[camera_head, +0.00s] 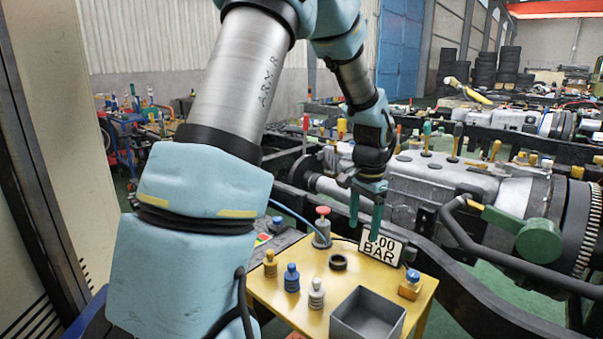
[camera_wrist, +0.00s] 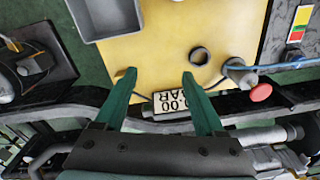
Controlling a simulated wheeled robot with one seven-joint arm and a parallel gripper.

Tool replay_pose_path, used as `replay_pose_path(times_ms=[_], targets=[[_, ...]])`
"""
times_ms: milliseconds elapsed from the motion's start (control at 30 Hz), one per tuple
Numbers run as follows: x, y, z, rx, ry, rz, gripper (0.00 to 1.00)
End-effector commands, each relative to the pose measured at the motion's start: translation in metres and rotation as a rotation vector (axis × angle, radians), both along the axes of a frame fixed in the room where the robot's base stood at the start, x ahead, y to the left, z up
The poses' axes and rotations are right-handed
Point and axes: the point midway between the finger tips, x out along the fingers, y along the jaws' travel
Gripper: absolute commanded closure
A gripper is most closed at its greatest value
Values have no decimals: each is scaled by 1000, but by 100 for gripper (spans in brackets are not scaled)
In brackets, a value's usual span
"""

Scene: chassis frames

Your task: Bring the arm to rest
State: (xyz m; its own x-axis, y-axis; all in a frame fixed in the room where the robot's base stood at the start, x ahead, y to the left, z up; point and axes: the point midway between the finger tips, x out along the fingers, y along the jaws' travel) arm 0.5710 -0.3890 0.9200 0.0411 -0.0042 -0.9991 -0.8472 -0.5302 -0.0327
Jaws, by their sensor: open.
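My arm (camera_head: 225,95) reaches from the lower left up and over to the right, bent at the top of the head view. My gripper (camera_head: 366,222) points down with its green fingers apart and nothing between them. It hangs above the back edge of a yellow table (camera_head: 290,305), in front of a small "BAR" sign plate (camera_head: 381,249). In the wrist view the open fingers (camera_wrist: 158,76) frame the sign plate (camera_wrist: 183,101) beyond them. The arm hides part of the table's left side.
On the table are a grey bin (camera_head: 368,317), a dark ring (camera_head: 338,262), a red-topped part (camera_head: 322,227), several small bottle-like parts (camera_head: 291,278), and a blue-topped one (camera_head: 410,285) at the right. A large engine and chassis frame (camera_head: 435,185) stands close behind the gripper.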

Motion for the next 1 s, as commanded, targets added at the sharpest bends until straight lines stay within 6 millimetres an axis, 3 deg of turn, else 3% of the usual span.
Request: replay_pose_path(times_ms=[33, 200, 300, 400, 600, 1000], targets=[[-5, 31, 6, -4, -9, 89, 29], [-33, 120, 17, -30, -37, 406, 29], [-57, 164, 20, -51, -54, 589, 29], [-82, 195, 21, -70, -66, 739, 29], [-109, 224, 19, -92, -79, 897, 29], [-112, 226, 19, -95, -80, 911, 29]])
